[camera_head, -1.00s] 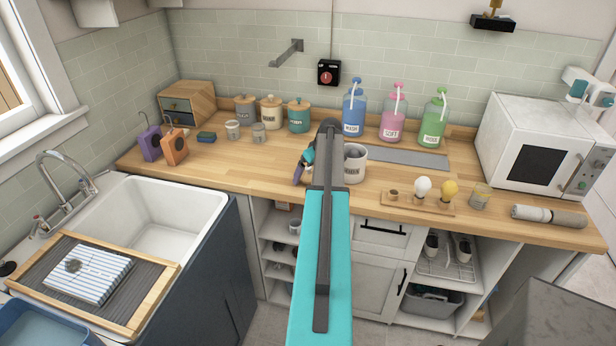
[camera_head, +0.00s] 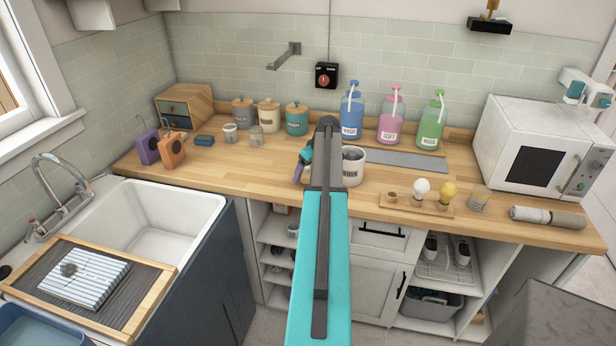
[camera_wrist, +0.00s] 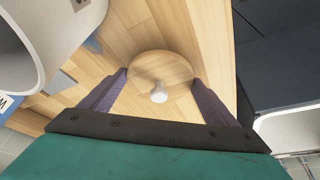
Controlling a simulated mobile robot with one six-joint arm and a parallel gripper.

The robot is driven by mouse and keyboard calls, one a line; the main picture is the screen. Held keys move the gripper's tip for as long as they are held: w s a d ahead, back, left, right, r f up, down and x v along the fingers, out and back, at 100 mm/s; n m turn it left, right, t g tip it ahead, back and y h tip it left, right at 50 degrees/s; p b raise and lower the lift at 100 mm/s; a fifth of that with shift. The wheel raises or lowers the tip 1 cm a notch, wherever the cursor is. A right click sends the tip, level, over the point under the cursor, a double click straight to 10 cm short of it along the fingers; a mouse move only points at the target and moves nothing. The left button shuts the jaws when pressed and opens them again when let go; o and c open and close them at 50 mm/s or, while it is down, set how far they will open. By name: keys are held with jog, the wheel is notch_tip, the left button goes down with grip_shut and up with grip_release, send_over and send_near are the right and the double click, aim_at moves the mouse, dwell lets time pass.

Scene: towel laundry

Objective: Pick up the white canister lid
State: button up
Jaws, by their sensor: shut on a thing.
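The white canister lid (camera_wrist: 160,66) is a round wooden disc with a white knob (camera_wrist: 159,95). In the wrist view it sits between the two purple fingers of my gripper (camera_wrist: 160,77), which is shut on its edges. Wooden counter shows around and behind it; I cannot tell whether the lid touches the counter. In the head view my gripper (camera_head: 300,170) is partly hidden by my arm, and the lid cannot be made out. A large open white canister (camera_head: 353,168) stands just right of my gripper. It also shows at the wrist view's upper left (camera_wrist: 70,35).
Grey (camera_head: 243,116), cream (camera_head: 269,119) and teal (camera_head: 296,122) lidded canisters stand at the back. Pump bottles (camera_head: 390,124), a bulb tray (camera_head: 408,205) and a microwave (camera_head: 540,150) are right. The sink (camera_head: 160,225) is front left. Counter left of my gripper is fairly clear.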

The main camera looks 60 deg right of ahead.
notch_tip(320, 180, up, 2)
jog(key=shift+b, duration=0.6)
jog(key=s+a+r+b, duration=0.1)
jog(key=s+a+b, duration=0.4)
jog(key=s+a, duration=0.6)
jog(key=shift+s+a+r, duration=0.15)
jog(key=shift+s+r, duration=0.05)
jog(key=shift+r, duration=0.05)
dwell(0.3)
